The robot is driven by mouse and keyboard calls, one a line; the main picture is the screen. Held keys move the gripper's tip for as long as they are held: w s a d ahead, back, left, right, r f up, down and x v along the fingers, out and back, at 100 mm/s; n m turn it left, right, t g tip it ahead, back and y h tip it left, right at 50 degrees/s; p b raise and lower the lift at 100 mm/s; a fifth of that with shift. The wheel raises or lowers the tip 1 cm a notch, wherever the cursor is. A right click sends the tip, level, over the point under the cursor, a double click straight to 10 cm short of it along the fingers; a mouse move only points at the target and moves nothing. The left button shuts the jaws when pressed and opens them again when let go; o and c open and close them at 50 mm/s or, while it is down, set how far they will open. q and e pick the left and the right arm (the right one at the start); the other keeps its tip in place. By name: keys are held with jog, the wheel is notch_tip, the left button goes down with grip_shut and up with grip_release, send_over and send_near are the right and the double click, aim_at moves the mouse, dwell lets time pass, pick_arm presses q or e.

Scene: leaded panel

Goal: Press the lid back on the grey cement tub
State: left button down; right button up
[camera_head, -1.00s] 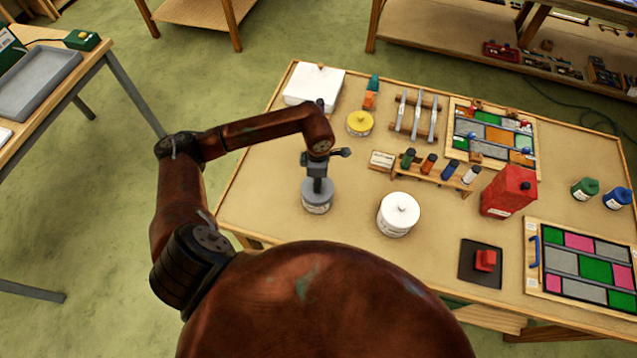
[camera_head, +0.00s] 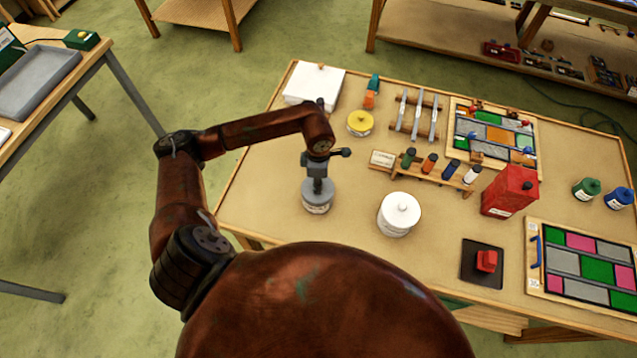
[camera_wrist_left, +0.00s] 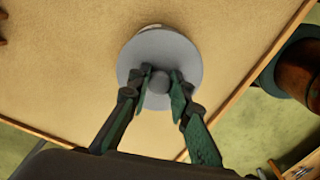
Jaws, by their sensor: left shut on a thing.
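The grey cement tub (camera_head: 317,205) stands upright on the table, with a pale label on its side. Its grey lid (camera_wrist_left: 160,50) is on top of it, and the tub's pale side shows only as a sliver behind the lid in the left wrist view. My left gripper (camera_head: 317,186) points straight down from above. In the left wrist view its fingers (camera_wrist_left: 160,84) are shut on the knob of the grey lid. Whether the lid is fully seated cannot be told. My right gripper is not in view.
A white tub (camera_head: 398,215) stands just right of the grey one. A yellow-lidded tub (camera_head: 360,123) and a white box (camera_head: 314,86) are behind. The table's left part is clear.

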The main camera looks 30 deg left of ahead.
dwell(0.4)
pick_arm(q)
jog(key=shift+b, duration=0.3)
dwell(0.5)
jog(key=c, duration=1.7)
grip_release()
jog(key=shift+f+b, duration=0.45)
jog(key=shift+r, duration=0.15)
jog(key=shift+o, duration=0.2)
